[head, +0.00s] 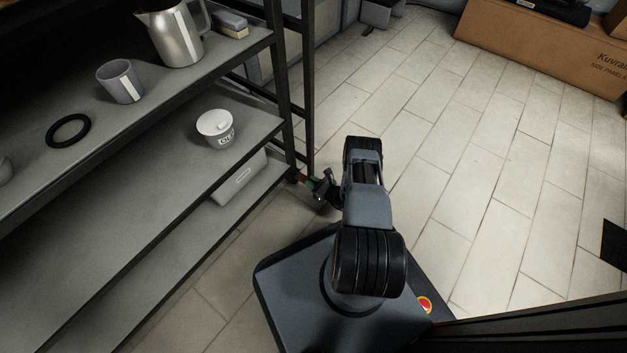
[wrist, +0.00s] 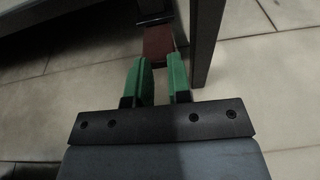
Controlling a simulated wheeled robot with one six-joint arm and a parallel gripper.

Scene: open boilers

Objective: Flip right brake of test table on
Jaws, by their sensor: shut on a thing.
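The right brake of the test table shows in the wrist view as a small dark red tab (wrist: 158,43) at the foot of a grey table leg (wrist: 205,40). My gripper (wrist: 161,64) has green fingers, and their tips are closed on the near end of the red tab. In the head view my gripper (head: 311,184) is low down, beside the foot of the rack's near right post. The brake is tiny and dark there, and its switch position cannot be told.
Tiled floor (head: 480,160) is free to the right. A cardboard box (head: 540,45) lies at the back right.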

